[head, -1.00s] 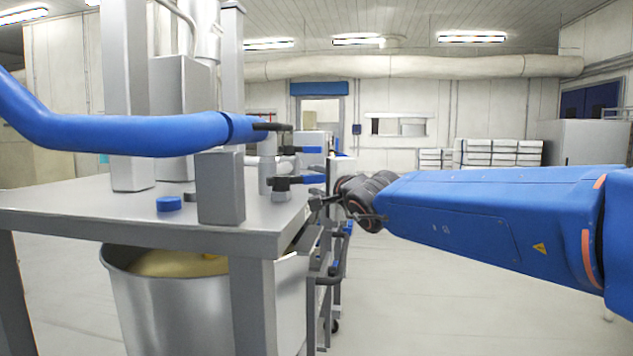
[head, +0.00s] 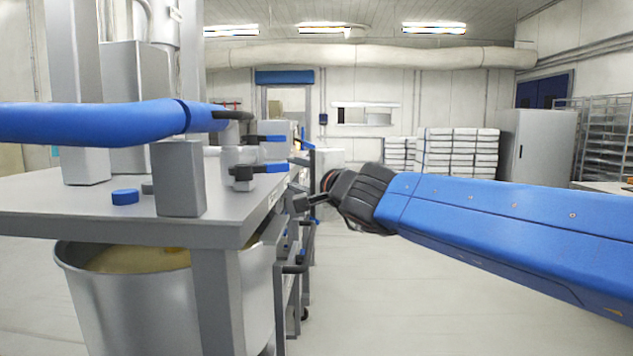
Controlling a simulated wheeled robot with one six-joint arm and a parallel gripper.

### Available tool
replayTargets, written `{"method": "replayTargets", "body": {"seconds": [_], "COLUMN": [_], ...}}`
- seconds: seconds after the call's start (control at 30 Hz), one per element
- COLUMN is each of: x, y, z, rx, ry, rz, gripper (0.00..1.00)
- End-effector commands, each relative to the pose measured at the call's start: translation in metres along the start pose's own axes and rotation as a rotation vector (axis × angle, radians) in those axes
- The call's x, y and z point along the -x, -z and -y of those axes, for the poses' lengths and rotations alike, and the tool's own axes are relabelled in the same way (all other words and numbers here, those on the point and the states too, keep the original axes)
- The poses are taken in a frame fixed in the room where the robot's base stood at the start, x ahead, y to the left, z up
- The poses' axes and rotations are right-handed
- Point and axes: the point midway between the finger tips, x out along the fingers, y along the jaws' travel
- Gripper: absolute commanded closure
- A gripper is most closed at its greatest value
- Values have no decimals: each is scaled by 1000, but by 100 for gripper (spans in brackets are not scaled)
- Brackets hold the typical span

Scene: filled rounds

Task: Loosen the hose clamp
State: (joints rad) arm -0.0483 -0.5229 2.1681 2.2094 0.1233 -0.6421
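A thick blue hose (head: 95,124) runs in from the left above the steel table (head: 90,215). It ends in a blue cuff (head: 205,117) over a dark fitting (head: 232,117) near the pipework. I cannot make out a separate hose clamp on it. Two valves with blue handles, an upper one (head: 273,139) and a lower one (head: 276,168), sit right of the hose end. My gripper (head: 303,196) is at the end of my blue arm, to the right of and below the hose end, near the table's right edge. Its fingers are small and dark, and nothing shows clearly between them.
A large steel vat (head: 165,300) with yellowish content stands below. Stacked white boxes (head: 460,153), a grey cabinet (head: 545,148) and a rack (head: 605,140) are at the back. The floor on the right is clear.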

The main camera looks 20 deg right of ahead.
Motion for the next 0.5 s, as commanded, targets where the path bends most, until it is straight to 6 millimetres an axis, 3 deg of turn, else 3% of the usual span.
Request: {"method": "replayTargets", "body": {"seconds": [0.5], "x": [43], "y": [0], "z": [1], "rx": [3], "ry": [2], "rz": [0], "gripper": [62]}}
